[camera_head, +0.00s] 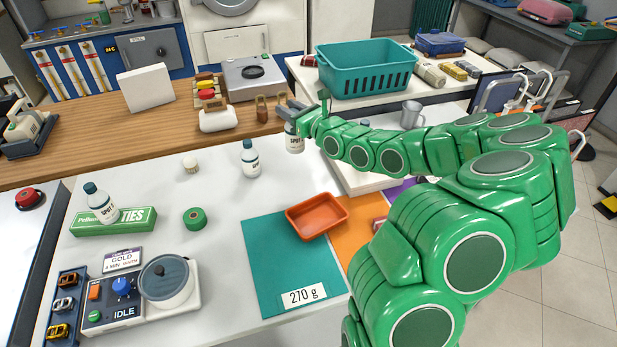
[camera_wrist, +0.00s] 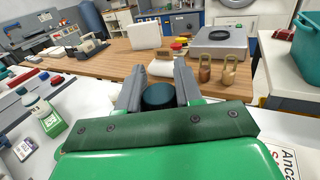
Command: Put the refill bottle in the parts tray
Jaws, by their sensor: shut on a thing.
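My gripper (camera_head: 294,113) is shut on a white bottle (camera_head: 294,141) with dark lettering, held upright near the back edge of the white table. Its dark teal cap (camera_wrist: 158,96) shows between my fingers in the wrist view (camera_wrist: 158,92). A small orange tray (camera_head: 317,215), empty, lies on the mats nearer the front, apart from my gripper. I cannot tell whether the held bottle touches the table.
A teal mat (camera_head: 270,265) bears a 270 g card. A green tape roll (camera_head: 195,217), a small white jar (camera_head: 191,165) and a control unit with a pot (camera_head: 168,280) stand to the left. A teal basket (camera_head: 365,75) stands behind my arm. The table's middle is mostly clear.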

